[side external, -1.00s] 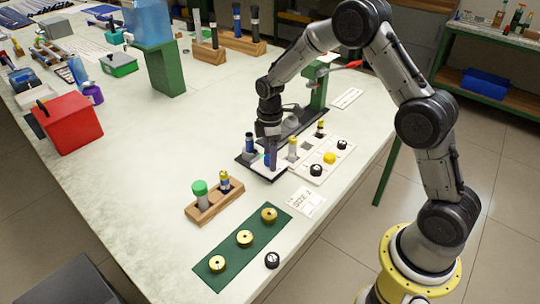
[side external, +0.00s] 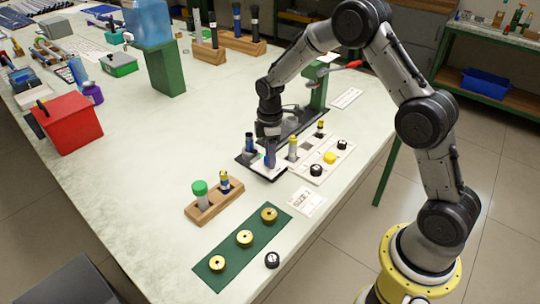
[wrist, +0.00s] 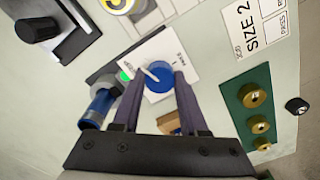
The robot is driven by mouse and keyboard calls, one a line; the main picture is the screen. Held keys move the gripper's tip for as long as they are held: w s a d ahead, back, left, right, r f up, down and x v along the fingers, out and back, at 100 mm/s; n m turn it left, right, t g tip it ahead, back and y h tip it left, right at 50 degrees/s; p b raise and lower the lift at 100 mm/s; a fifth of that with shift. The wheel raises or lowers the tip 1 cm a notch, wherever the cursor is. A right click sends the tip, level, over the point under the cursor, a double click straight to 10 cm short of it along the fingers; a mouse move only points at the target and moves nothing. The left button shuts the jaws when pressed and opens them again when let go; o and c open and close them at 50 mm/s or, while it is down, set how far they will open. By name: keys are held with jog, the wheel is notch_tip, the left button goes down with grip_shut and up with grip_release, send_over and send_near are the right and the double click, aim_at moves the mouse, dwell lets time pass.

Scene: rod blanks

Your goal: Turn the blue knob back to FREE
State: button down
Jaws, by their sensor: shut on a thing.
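The blue knob (wrist: 159,77) sits on a white plate (wrist: 184,65) with small lettering around it, too small to read surely. A pale pointer on the knob points up and left in the wrist view. My gripper (wrist: 158,75) points down over the plate, with one finger on each side of the knob, shut on it. A green light (wrist: 125,76) shows beside the left finger. In the side external view my gripper (side external: 269,160) hides most of the knob at the front of the dark fixture.
A blue-and-grey cylinder (wrist: 99,108) stands close to the left finger. A white tray (side external: 316,179) with black and yellow caps lies right of the fixture. A wooden block (side external: 213,205), a green mat (side external: 228,258) with brass rings and a SIZE 2 card (side external: 306,201) lie nearer the front.

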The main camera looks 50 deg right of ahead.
jog(key=m, duration=1)
jog(key=shift+m, duration=0.3)
jog(key=m, duration=0.9)
jog(key=shift+m, duration=0.4)
jog(key=shift+c, duration=2.2)
grip_release()
